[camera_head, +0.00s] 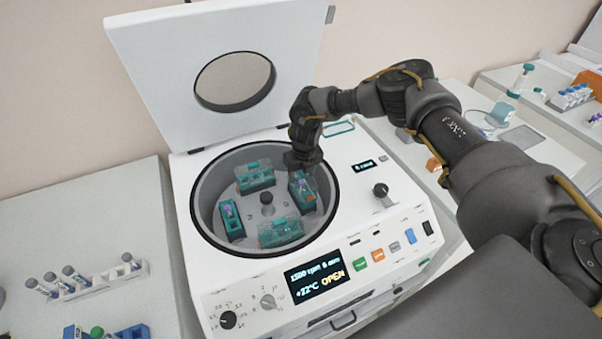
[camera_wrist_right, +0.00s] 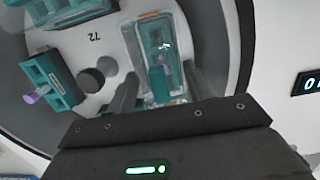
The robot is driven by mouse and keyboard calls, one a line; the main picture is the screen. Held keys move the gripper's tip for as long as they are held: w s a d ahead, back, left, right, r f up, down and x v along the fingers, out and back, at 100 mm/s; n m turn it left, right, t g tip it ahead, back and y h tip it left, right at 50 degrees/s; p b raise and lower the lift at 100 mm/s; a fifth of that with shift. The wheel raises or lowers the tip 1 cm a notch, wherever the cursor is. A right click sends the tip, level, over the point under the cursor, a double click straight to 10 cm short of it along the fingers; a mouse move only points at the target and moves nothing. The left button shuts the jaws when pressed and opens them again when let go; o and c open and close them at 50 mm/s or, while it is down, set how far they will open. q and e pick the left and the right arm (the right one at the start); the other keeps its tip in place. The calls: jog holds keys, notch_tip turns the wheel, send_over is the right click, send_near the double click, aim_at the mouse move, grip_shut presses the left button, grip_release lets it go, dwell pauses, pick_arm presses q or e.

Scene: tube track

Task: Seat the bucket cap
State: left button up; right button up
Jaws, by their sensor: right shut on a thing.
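The centrifuge (camera_head: 185,170) stands open, with several teal buckets around its rotor hub (camera_head: 267,198). My right gripper (camera_head: 303,172) points down into the chamber at the right bucket (camera_head: 303,194). In the right wrist view, my right gripper (camera_wrist_right: 165,90) is shut on a clear bucket cap (camera_wrist_right: 150,38). The cap is over the right bucket, and a purple-topped tube shows through it. I cannot tell whether the cap is fully down. The left bucket (camera_head: 232,220) holds a purple-topped tube and shows no cap. My left gripper is not in view.
The back bucket (camera_head: 255,176) and front bucket (camera_head: 281,232) look covered. A teal-edged clear piece (camera_head: 338,128) lies on the centrifuge deck. The raised lid (camera_head: 215,65) stands behind the chamber. A tube rack (camera_head: 95,283) is on the left bench.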

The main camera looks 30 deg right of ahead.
jog(key=shift+f, duration=0.15)
jog(key=shift+f+b, duration=0.75)
jog(key=shift+f, duration=0.1)
jog(key=shift+f, duration=0.15)
jog(key=shift+f+b, duration=0.3)
jog(key=shift+b, duration=0.05)
jog(key=o, duration=1.1)
jog(key=shift+c, duration=0.2)
jog(key=shift+r, duration=0.15)
